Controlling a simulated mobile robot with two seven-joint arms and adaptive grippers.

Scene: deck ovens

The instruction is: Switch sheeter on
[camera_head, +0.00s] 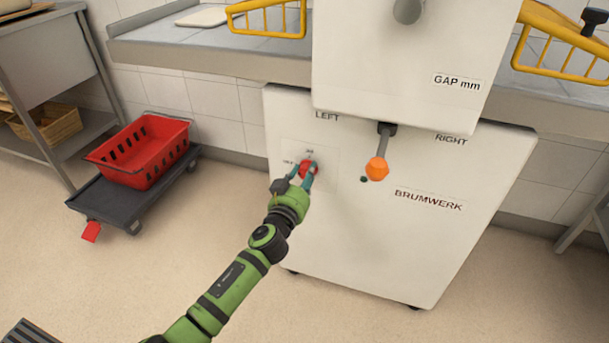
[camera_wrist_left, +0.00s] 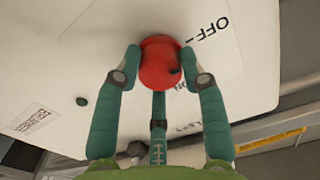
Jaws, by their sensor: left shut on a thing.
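The sheeter (camera_head: 400,240) is a large white machine labelled BRUMWERK, with a panel on the left of its front. A round red switch knob (camera_head: 308,167) sits on that panel; in the left wrist view the red knob (camera_wrist_left: 160,62) is large, beside the OFF and ON lettering. My left gripper (camera_head: 306,172) is at the panel, its teal fingers around the knob and shut on it. The wrist view shows the left gripper's fingertips (camera_wrist_left: 160,66) on both sides of the knob. Which label the knob points at is hard to tell. My right gripper does not show.
An orange-tipped lever (camera_head: 377,168) hangs from the sheeter's upper housing, right of my left gripper. A red basket (camera_head: 145,150) sits on a dark dolly (camera_head: 110,200) at left. Yellow guards (camera_head: 265,30) stand over the side tables. The floor in front is clear.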

